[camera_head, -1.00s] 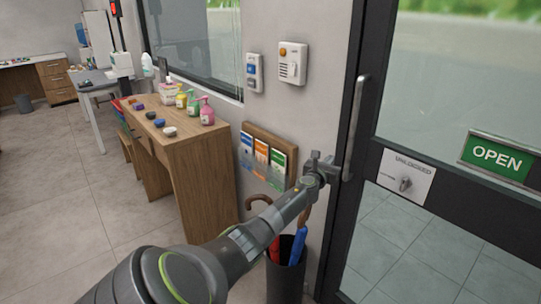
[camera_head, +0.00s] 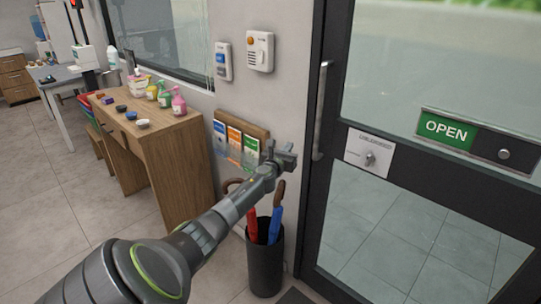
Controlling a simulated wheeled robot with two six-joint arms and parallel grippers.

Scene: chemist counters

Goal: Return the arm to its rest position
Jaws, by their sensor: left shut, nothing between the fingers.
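My left arm comes in from the lower left. Its gripper (camera_head: 284,156) is shut and empty. In the picture it lies in front of the wall, just left of the glass door's dark frame (camera_head: 333,60) and its vertical metal handle (camera_head: 321,110). A gap shows between the gripper and the handle. My right gripper is not in view.
A black umbrella bin (camera_head: 265,262) with a red and a blue umbrella stands below my gripper. A brochure rack (camera_head: 262,131) hangs behind it. A wooden desk (camera_head: 176,150) with bottles stands left. The door carries a green OPEN sign (camera_head: 447,130).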

